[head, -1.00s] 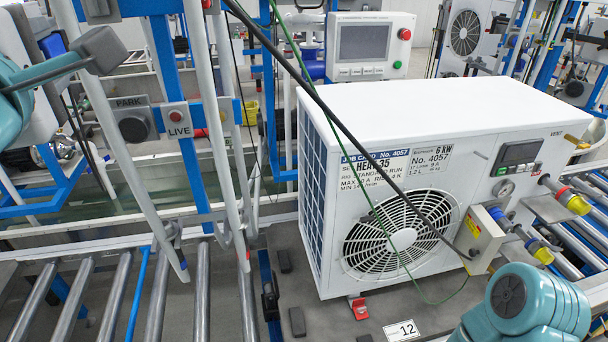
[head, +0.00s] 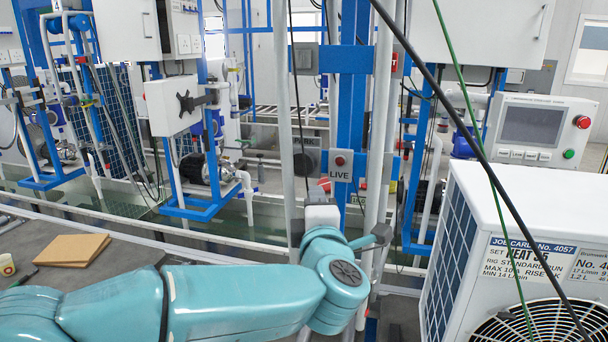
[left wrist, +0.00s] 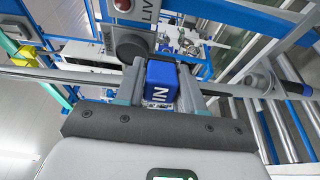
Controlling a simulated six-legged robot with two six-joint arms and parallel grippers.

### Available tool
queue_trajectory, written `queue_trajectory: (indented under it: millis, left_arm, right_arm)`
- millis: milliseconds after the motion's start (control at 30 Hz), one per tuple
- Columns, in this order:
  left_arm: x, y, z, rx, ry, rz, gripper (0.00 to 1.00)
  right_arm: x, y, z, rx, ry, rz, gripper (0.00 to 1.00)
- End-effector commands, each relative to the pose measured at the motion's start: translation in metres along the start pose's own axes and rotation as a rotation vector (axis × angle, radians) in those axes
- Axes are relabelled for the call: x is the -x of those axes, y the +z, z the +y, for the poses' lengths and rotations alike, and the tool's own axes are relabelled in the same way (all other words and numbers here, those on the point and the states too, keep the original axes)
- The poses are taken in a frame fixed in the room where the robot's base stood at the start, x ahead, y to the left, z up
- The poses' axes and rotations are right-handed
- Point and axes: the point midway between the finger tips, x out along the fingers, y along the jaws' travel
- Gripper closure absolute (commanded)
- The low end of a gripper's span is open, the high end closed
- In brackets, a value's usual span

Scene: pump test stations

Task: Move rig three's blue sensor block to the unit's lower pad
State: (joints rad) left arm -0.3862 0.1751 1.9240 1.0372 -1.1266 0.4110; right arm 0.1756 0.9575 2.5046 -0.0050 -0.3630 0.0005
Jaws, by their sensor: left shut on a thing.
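The blue sensor block (left wrist: 161,84), marked "IN" in white, sits between the two grey fingers of my left gripper (left wrist: 160,78) in the left wrist view. The gripper is shut on it. A pale pipe (left wrist: 60,74) runs across behind the block; I cannot tell whether they touch. In the head view my left arm reaches to the blue post, and its wrist hides the fingers and block. The white heat pump unit (head: 475,185) stands at the right, only partly in view, and I cannot see its lower pad. My right gripper is not in view.
A red-button LIVE box (head: 341,166) is on the blue post above my wrist. White upright pipes (head: 376,150) stand close beside it. Black and green cables cross in front of the unit. A control panel (head: 532,130) stands behind it. Brown boards (head: 73,250) lie at left.

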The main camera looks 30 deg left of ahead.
Motion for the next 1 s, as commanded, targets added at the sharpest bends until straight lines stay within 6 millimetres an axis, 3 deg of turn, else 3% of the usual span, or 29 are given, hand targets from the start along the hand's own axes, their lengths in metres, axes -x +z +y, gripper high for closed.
queue_trajectory:
  millis: [33,233,400,500,600,700,1000]
  left_arm:
    - [-0.007,0.005,-0.035,-0.014,-0.010,-0.015,1.00]
    - [-0.019,0.021,-0.154,-0.015,-0.017,-0.156,1.00]
    - [-0.004,0.029,-0.248,-0.008,-0.020,-0.327,1.00]
    - [0.012,0.032,-0.287,-0.003,-0.016,-0.421,1.00]
    - [0.026,0.033,-0.313,0.000,-0.012,-0.491,1.00]
    - [0.036,0.034,-0.326,0.002,-0.006,-0.533,1.00]
    - [0.040,0.036,-0.330,0.003,0.001,-0.554,1.00]
  right_arm:
    - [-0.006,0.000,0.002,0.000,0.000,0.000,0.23]
    - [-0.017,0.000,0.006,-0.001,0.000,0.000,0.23]
    - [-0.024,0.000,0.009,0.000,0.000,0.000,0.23]
    - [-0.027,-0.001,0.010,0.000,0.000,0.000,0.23]
    - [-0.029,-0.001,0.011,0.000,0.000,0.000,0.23]
    - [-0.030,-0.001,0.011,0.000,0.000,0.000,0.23]
    - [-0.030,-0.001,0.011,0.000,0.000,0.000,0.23]
